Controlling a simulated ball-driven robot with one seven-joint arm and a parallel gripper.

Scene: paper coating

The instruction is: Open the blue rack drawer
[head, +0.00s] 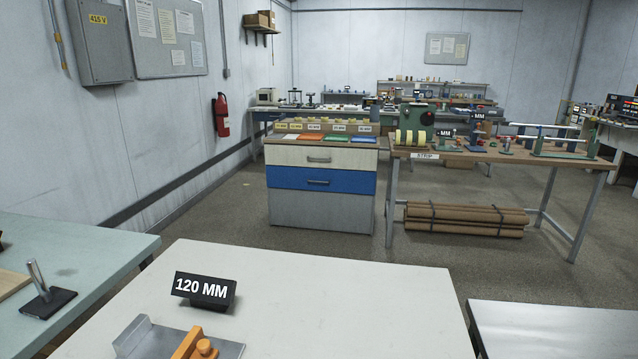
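The blue drawer (345,182) is the middle band of a rack cabinet (300,211) across the room. It looks closed, flush with the cabinet front, and has a dark horizontal handle (318,182) at its middle. A cream drawer (348,159) with a grey handle sits above it, and a grey panel is below. The cabinet top holds a row of labelled compartments with coloured pieces. My gripper is not in view.
A white table (370,295) with a "120 MM" sign (205,290) stands between me and the cabinet. A green-topped table (80,255) is at left, a grey one (560,325) at right. A wooden workbench (460,156) adjoins the cabinet's right. Open floor (215,215) lies left of the cabinet.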

